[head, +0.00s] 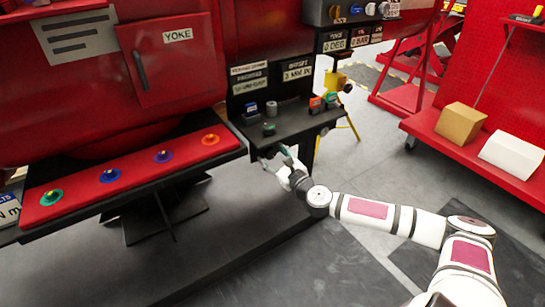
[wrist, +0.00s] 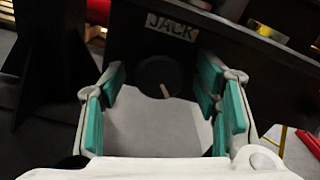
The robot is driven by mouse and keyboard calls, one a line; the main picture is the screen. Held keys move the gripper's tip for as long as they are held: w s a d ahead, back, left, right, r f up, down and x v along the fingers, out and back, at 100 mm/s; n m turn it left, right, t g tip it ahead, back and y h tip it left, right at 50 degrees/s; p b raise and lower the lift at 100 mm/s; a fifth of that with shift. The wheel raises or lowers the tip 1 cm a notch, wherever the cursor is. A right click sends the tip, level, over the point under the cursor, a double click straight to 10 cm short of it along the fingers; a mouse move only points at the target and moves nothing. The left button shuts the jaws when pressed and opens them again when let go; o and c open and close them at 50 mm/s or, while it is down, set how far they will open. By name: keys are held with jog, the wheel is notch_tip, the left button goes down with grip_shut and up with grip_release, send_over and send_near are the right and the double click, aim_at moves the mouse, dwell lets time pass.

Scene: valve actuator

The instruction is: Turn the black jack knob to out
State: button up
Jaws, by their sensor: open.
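The black jack knob (wrist: 155,73) shows in the wrist view, on a dark panel under a label reading JACK (wrist: 172,27). It is round, with a pale pointer mark at its lower edge pointing down and slightly right. My gripper (wrist: 161,80) is open, with a teal-padded finger on each side of the knob in the picture and a gap on both sides. I cannot tell how far the fingertips are from the panel. In the head view my gripper (head: 279,158) is at the front edge of the black shelf; the knob is hidden there.
The black shelf (head: 290,124) carries small coloured parts, among them a green one (head: 269,129). A red bench (head: 130,178) with several coloured knobs is at left. A red cart (head: 470,145) with boxes stands at right. Open floor lies between.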

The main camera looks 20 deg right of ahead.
jog(key=c, duration=1.2)
jog(key=shift+o, duration=0.2)
